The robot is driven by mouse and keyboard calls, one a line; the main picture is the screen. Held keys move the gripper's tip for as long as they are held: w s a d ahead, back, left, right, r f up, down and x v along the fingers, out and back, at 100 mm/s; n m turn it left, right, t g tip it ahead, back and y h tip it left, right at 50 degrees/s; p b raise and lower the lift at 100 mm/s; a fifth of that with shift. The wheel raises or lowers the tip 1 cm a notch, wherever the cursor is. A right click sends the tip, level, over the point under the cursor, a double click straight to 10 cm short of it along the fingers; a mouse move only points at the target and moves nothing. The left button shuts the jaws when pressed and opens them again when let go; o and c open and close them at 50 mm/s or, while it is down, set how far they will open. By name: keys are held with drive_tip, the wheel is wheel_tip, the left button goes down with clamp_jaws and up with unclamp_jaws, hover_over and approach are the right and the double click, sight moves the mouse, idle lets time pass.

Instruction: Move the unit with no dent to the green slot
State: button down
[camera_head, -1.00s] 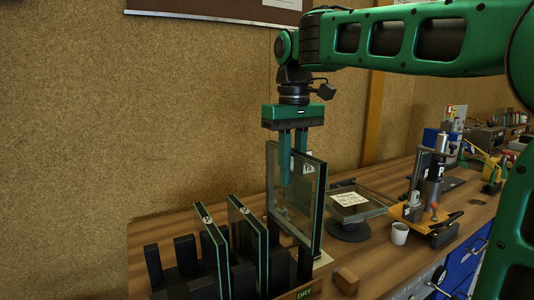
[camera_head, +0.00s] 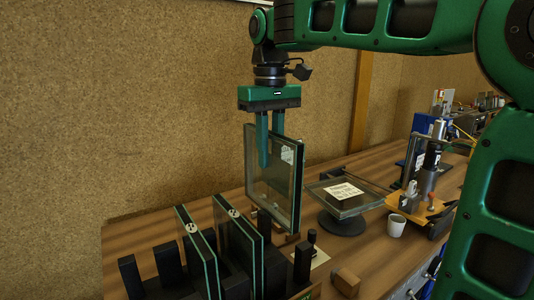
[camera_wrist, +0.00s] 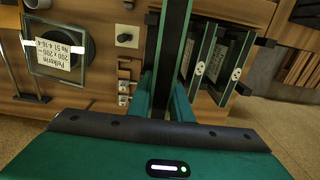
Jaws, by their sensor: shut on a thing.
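The held unit shows edge-on in the wrist view (camera_wrist: 172,50). Two other glass units, the left one (camera_head: 199,255) and the right one (camera_head: 240,245), stand in the rack; both show in the wrist view (camera_wrist: 236,70). I cannot tell from these frames which units have a dent. A green slot cannot be made out; only a small green mark shows at the rack's front edge.
A framed glass pane (camera_head: 345,197) with a white label lies on a round dark stand to the right. A white cup (camera_head: 396,225), a wooden block (camera_head: 346,281) and a clamp-like tool (camera_head: 428,175) are nearby. The cork wall (camera_head: 130,100) is behind.

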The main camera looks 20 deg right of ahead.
sight(269, 214)
drive_tip(key=shift+f, duration=8.4)
drive_tip(key=c, duration=1.5)
unclamp_jaws()
drive_tip(key=shift+s, duration=0.1)
drive_tip(key=shift+c, duration=0.2)
